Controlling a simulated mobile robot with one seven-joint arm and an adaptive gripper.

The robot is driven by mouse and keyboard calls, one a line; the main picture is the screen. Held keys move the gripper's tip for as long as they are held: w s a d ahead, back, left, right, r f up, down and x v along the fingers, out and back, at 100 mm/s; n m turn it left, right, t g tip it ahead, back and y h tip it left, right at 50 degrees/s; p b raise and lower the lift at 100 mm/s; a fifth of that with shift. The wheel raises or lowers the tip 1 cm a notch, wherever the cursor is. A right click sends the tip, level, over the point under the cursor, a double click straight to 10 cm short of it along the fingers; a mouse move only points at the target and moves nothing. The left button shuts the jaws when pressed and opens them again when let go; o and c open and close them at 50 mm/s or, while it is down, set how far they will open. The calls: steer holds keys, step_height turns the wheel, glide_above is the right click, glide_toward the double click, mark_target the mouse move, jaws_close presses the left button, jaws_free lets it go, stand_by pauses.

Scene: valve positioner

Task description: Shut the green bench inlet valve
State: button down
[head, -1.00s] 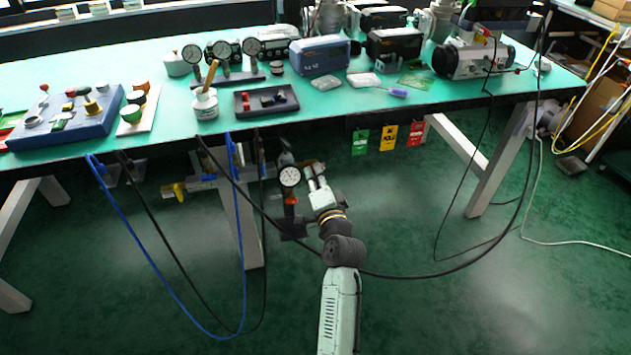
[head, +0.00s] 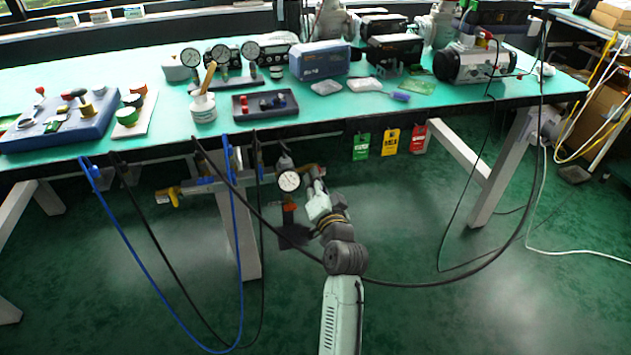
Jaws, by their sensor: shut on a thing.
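The pipework with the bench inlet valve is under the front edge of the bench. A round white gauge (head: 289,181) and a brass-coloured fitting (head: 307,170) show there. My gripper (head: 313,177) is just right of the gauge, beside the fitting, with its fingers close together on a small part at the valve. That part is mostly hidden by the fingers, and I cannot make out its green colour or its angle. An orange-red part (head: 288,206) is below the gauge. A yellow-handled valve (head: 168,196) is further left on the same pipework.
The green bench top (head: 330,118) is just above my gripper. A blue hose (head: 150,285) and black cables hang in front to the left. Green, yellow and red tags (head: 390,142) hang to the right. Floor at right is open.

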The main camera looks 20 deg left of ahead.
steer(key=c, duration=1.7)
jaws_free()
steer(key=shift+r, duration=0.1)
